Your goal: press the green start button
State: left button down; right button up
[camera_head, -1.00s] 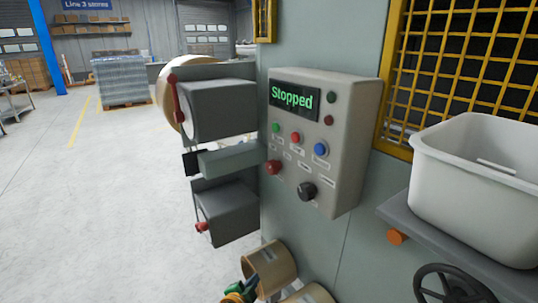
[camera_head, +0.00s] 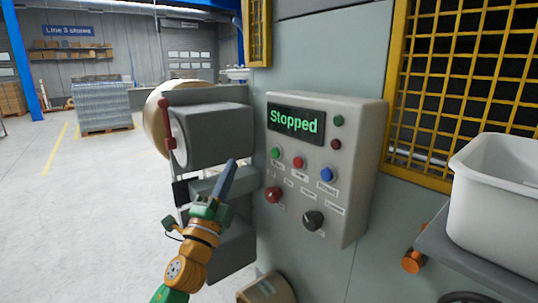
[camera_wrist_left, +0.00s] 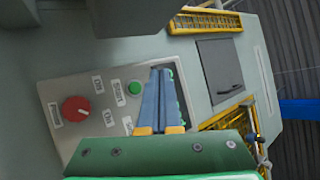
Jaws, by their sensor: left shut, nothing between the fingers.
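The green start button (camera_head: 276,153) is at the upper left of the button rows on the grey control panel (camera_head: 357,150). The panel's screen (camera_head: 296,121) reads "Stopped". My left gripper (camera_head: 231,166) is raised just left of the panel, its blue fingers shut and empty, pointing up. In the head view it appears apart from the button. In the left wrist view the green button (camera_wrist_left: 135,87) shows just left of the shut fingers (camera_wrist_left: 162,72), which cover part of the panel and its screen. My right gripper is not in view.
Red (camera_head: 299,163) and blue (camera_head: 327,174) buttons sit right of the green one. A red knob (camera_head: 273,195) and a black knob (camera_head: 313,220) are below. Grey machine housings (camera_head: 215,135) stand left of the panel. A white bin (camera_head: 499,205) is at right.

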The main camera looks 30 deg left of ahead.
aim_at(276, 153)
pick_arm(q)
jog(key=shift+s+d+r, duration=0.1)
jog(key=shift+r, duration=0.25)
jog(key=w+d+b, duration=0.2)
jog(key=w+d, duration=0.1)
jog(key=w, duration=0.5)
jog(key=shift+d+b, duration=0.2)
jog(key=shift+b, duration=0.15)
jog(key=shift+w, duration=0.1)
jog(key=shift+w+f, duration=0.1)
dwell(1.6)
jog(key=shift+w+d, duration=0.2)
jog(key=shift+w, duration=0.1)
